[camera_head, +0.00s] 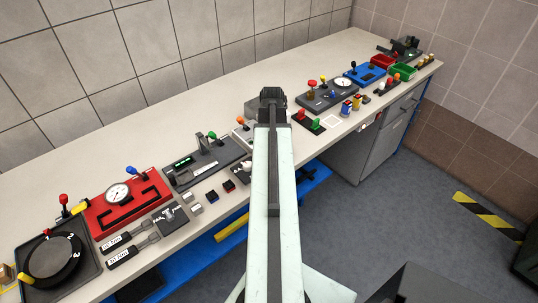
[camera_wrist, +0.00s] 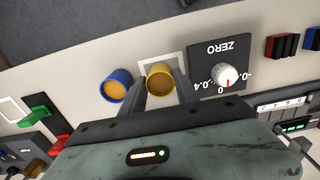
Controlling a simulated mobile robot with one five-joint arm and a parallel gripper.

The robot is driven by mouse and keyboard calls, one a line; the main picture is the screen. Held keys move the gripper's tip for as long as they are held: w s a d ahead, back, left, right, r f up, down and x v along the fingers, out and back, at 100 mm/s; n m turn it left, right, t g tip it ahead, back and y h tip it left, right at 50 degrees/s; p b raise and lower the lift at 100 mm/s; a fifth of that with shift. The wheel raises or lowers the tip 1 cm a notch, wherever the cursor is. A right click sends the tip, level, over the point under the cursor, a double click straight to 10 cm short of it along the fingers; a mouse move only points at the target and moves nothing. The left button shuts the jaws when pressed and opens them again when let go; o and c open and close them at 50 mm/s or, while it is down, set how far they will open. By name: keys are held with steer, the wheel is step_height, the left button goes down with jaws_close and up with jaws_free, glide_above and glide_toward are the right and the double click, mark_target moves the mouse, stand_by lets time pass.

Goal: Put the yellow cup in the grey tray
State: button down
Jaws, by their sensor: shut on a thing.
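The yellow cup (camera_wrist: 159,86) shows in the wrist view between the two dark fingers of my gripper (camera_wrist: 160,80). My gripper is shut on it, with one finger at each side. The cup overlaps a white square outline (camera_wrist: 148,61) on the bench; I cannot tell whether it touches the surface. A blue cup (camera_wrist: 117,87) stands just left of the left finger. In the head view my arm hides my gripper and the yellow cup. I cannot pick out a grey tray with certainty in either view.
In the head view, the bench holds a red gauge panel (camera_head: 96,214), a blue panel (camera_head: 364,74), a red bin (camera_head: 382,60) and a green bin (camera_head: 402,72).

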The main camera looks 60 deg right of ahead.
steer(key=shift+w+a, duration=0.15)
steer(key=shift+w, duration=0.2)
steer(key=shift+f, duration=0.1)
steer(key=c, duration=0.9)
jaws_free()
step_height(320, 180, up, 12)
steer(key=p, duration=1.2)
steer(key=shift+r, duration=0.25)
steer(key=shift+f, duration=0.1)
